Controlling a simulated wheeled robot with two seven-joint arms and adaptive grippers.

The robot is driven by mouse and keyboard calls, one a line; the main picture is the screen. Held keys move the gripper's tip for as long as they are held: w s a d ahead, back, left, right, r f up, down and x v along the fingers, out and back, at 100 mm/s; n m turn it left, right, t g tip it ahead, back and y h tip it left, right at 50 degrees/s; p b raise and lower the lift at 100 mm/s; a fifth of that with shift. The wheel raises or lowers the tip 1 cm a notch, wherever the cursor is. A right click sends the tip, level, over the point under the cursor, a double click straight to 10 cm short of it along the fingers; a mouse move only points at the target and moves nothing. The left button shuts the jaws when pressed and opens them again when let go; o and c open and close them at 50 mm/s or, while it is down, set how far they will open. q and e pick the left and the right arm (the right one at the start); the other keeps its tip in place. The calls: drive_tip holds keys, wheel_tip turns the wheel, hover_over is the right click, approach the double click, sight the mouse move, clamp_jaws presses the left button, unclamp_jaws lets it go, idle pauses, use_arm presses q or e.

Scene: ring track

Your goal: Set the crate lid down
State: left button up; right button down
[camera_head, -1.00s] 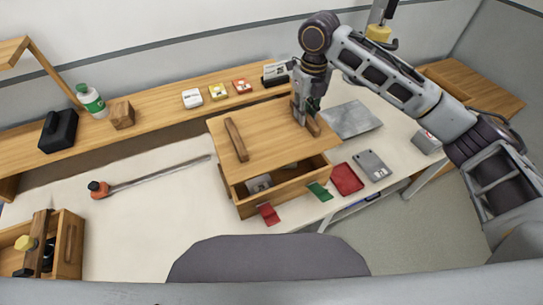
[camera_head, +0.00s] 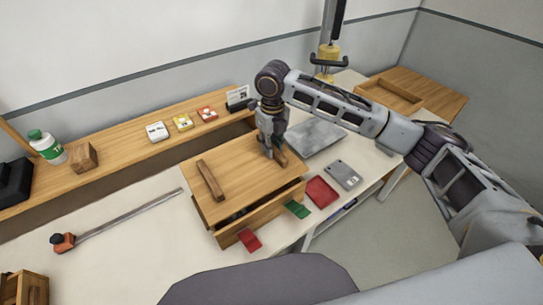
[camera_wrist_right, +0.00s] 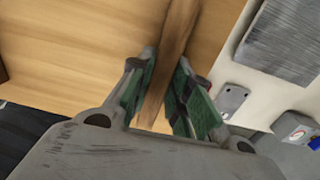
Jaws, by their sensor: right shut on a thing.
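The crate lid (camera_head: 235,180) is a flat light-wood board with two darker bar handles. It lies over the wooden crate (camera_head: 262,212) on the table, nearly level. A dark gap shows between lid and crate along the front side, so I cannot tell whether the lid is fully seated. My right gripper (camera_head: 275,150) is shut on the right bar handle. In the right wrist view the green-padded fingers (camera_wrist_right: 172,100) close on both sides of the handle (camera_wrist_right: 170,60), over the lid's wood surface (camera_wrist_right: 80,40). The crate's inside is mostly hidden. My left gripper is not in view.
Red (camera_head: 250,240) and green (camera_head: 297,209) flaps stick out at the crate's front. A red tray (camera_head: 321,192), a grey device (camera_head: 343,176) and a metal plate (camera_head: 314,136) lie to the right. A long orange-ended bar (camera_head: 120,220) lies left. A shelf runs behind.

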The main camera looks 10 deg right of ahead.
drive_tip(key=shift+f, duration=2.45)
drive_tip(key=shift+f+p, duration=0.3)
drive_tip(key=shift+p, duration=0.05)
drive_tip(key=c, duration=1.3)
unclamp_jaws()
drive_tip(key=shift+d+r+b, duration=0.1)
drive_tip(key=shift+r+b, duration=0.55)
drive_tip(key=shift+r, duration=5.65)
